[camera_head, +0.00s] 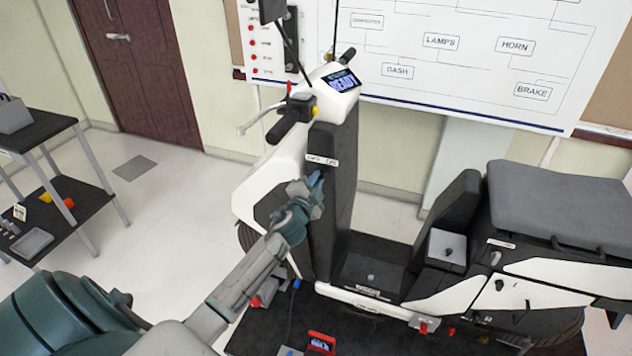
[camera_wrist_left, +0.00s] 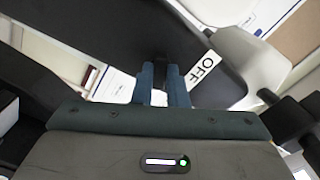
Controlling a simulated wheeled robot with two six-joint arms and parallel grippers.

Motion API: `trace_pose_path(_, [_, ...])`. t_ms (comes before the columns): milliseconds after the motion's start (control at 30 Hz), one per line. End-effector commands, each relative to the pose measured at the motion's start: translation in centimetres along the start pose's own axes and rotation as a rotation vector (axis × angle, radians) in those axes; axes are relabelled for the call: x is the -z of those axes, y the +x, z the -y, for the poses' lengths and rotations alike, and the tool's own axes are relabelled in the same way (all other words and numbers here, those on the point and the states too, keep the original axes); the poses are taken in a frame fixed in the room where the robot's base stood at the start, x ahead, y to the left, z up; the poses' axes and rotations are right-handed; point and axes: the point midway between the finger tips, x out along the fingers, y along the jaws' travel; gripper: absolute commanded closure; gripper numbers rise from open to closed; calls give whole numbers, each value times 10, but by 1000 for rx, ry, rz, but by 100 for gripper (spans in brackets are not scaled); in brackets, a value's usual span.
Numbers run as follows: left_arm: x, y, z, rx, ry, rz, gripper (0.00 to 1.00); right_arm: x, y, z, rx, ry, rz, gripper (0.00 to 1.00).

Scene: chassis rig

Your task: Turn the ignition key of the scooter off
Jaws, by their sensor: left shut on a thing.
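The scooter (camera_head: 262,187) stands side-on, its display (camera_head: 341,83) lit with the word READY. My left gripper (camera_head: 316,181) reaches the dark inner panel (camera_head: 337,205) of its front shield, just below a small white label (camera_head: 322,160). In the left wrist view my left gripper (camera_wrist_left: 160,73) is shut on a small dark piece (camera_wrist_left: 159,76) between its fingertips, which looks like the ignition key. The fingers hide most of it, so its turn angle cannot be told. A white OFF label (camera_wrist_left: 206,68) is right beside the fingertips. My right gripper is not in view.
The handlebar grip (camera_head: 284,130) and brake lever (camera_head: 256,119) are above my left gripper. The scooter seat (camera_head: 560,200) is at the right. A shelf cart (camera_head: 65,207) stands at the left, with open floor between. A wiring board (camera_head: 450,60) is behind.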

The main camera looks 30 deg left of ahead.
Motion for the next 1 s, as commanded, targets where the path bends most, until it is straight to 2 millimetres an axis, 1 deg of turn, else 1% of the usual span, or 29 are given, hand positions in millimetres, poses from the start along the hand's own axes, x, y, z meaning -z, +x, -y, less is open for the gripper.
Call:
trace_pose_path(167, [-1, 0, -2, 0, -23, -1, 100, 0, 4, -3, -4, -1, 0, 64])
trace_pose_path(367, [-2, 0, -4, 0, -113, -1, 100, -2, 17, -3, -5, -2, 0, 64])
trace_pose_path(567, [-3, 0, -5, 1, -272, -1, 100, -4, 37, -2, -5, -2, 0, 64])
trace_pose_path(1000, [-2, 0, -5, 0, -685, -1, 100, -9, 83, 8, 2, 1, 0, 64])
